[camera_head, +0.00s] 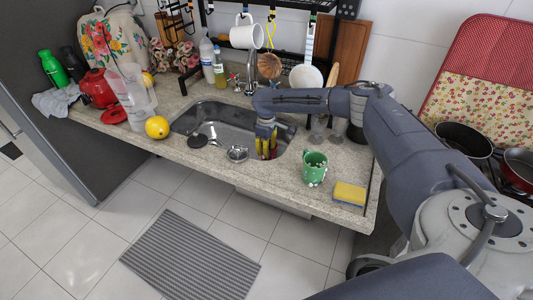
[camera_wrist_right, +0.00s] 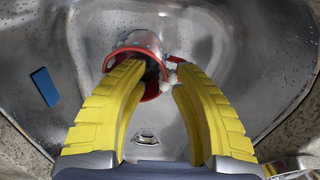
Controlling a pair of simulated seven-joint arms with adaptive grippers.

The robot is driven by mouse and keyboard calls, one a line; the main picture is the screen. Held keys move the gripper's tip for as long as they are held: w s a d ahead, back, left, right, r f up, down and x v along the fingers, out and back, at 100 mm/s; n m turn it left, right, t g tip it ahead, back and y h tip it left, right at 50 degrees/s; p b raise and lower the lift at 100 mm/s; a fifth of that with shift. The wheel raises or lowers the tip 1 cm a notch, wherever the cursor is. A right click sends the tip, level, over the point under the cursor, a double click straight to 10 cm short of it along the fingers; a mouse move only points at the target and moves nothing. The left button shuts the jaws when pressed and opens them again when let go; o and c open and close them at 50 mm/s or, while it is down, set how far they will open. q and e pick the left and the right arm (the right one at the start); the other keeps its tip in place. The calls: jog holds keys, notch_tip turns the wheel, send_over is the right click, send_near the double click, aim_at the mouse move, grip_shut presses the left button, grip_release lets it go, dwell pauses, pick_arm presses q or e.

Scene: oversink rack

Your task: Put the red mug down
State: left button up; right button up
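The red mug (camera_wrist_right: 152,92) is in the sink area in the right wrist view, its opening turned toward the camera. White beads or dots show at its right side near the handle. My right gripper (camera_wrist_right: 160,66) has two yellow fingers with a gap between their tips. The left finger crosses the mug's opening and the right finger overlaps its handle side; whether they press on it is unclear. In the head view my right gripper (camera_head: 266,148) points down into the steel sink (camera_head: 225,118), with a little red beside the fingers. My left gripper is not in view.
A green cup (camera_head: 314,168) and a yellow sponge (camera_head: 349,193) stand on the counter right of the sink. A lemon (camera_head: 157,127) and a clear pitcher (camera_head: 133,92) are at the left. A blue piece (camera_wrist_right: 44,86) lies in the sink. The rack with a white mug (camera_head: 245,35) hangs above.

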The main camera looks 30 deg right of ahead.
notch_tip(320, 180, up, 10)
jog(key=shift+f, duration=0.2)
jog(key=shift+a, duration=0.1)
dwell(0.4)
